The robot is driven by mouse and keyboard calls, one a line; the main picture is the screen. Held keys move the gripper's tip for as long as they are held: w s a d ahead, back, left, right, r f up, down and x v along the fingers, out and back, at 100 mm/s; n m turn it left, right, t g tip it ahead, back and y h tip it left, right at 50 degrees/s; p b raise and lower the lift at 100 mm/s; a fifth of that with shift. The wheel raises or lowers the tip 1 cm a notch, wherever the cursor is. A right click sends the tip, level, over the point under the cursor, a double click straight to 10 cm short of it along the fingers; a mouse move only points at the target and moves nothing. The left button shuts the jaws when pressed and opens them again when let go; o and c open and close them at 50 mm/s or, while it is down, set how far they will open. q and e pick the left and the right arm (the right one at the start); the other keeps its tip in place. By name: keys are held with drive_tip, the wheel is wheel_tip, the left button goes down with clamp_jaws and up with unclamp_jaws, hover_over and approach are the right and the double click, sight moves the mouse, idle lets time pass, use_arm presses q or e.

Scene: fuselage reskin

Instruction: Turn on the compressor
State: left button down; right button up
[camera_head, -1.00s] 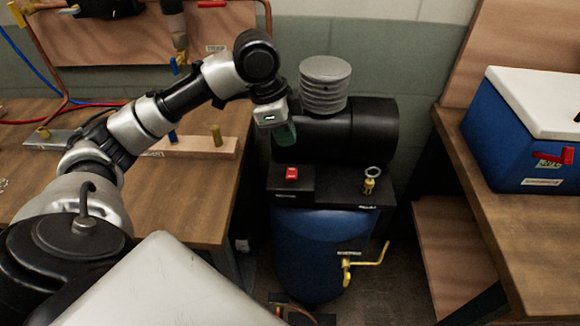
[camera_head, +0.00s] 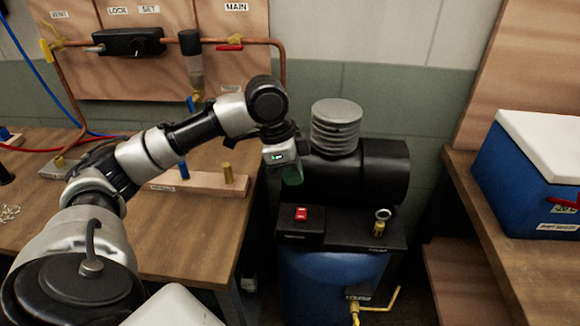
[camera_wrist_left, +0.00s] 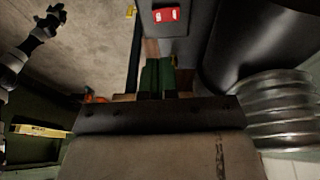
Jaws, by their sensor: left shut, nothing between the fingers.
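The compressor has a blue tank (camera_head: 330,280), a black motor housing (camera_head: 375,172) and a ribbed grey cylinder (camera_head: 336,126) on top. A red switch (camera_head: 301,214) sits on its black control box; the switch also shows at the top of the left wrist view (camera_wrist_left: 166,14). My left gripper (camera_head: 292,177) hangs just above and behind the switch, in front of the motor housing, with a visible gap to the switch. Its green fingers (camera_wrist_left: 157,76) are shut with nothing between them. My right gripper is not in view.
A brass fitting with a ring (camera_head: 380,222) stands right of the switch, and a yellow valve handle (camera_head: 380,302) is lower down. A wooden bench (camera_head: 150,235) lies left. A blue cooler with a white lid (camera_head: 520,180) stands on a right bench.

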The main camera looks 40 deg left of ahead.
sight(302, 218)
use_arm(q)
drive_tip(key=x, duration=0.8)
drive_tip(key=shift+s+a+f, duration=0.1)
drive_tip(key=shift+s+a, duration=0.2)
drive_tip(key=shift+s, duration=0.05)
drive_tip(key=shift+f, duration=0.65)
drive_tip(key=shift+s+d+p, duration=0.1)
drive_tip(key=shift+p, duration=0.35)
drive_tip(key=shift+f, duration=0.2)
